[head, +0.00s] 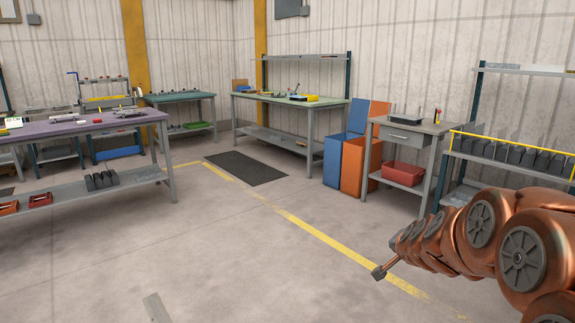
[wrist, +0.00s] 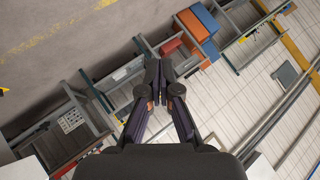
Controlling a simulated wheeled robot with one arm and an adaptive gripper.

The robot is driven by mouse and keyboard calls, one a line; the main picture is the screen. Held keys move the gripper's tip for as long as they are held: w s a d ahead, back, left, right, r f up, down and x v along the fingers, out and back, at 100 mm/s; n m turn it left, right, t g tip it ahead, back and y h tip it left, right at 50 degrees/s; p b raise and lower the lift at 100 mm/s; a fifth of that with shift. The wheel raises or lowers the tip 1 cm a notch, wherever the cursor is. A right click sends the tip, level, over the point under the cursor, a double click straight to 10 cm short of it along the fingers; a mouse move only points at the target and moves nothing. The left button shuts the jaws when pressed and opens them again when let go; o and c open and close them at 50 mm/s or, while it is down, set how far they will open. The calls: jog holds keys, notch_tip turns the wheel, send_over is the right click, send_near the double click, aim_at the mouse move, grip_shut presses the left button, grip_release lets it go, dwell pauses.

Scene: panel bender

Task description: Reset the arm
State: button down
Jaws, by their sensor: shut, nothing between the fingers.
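My copper-coloured arm (head: 480,235) reaches in from the right edge of the head view, low over the floor. It points left and ends near the yellow floor line. My gripper (wrist: 157,82) shows in the middle of the wrist view, with its dark fingers together and nothing between them. In the head view the gripper's fingers cannot be made out clearly. The wrist view is tilted and looks past the gripper at benches, bins and the wall.
A purple-topped bench (head: 70,127) stands at left, and a green-topped bench (head: 290,99) at the back. Blue (head: 335,160) and orange (head: 357,170) bins stand beside a small drawer bench (head: 405,130). A rack (head: 520,155) is near my arm. The middle floor (head: 220,240) is clear.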

jog(key=s+a+r+n+g+y+p, duration=0.2)
jog(key=s+a+r+n+g+p, duration=0.15)
jog(key=s+a, duration=0.4)
jog(key=s+a+r+n+g+y+p, duration=0.1)
jog(key=s+a+r+n+g+p, duration=0.25)
jog(key=s, duration=0.75)
jog(key=s+r+n+g+p, duration=0.1)
jog(key=s+n+g+p, duration=0.1)
jog(key=s, duration=1)
jog(key=s+r+n+g+h+p, duration=0.1)
jog(key=s+p, duration=0.4)
jog(key=s, duration=0.7)
jog(key=shift+s+a+r+n+g, duration=0.2)
jog(key=shift+s+r+n+g, duration=0.25)
jog(key=shift+g, duration=0.75)
jog(key=shift+d, duration=0.1)
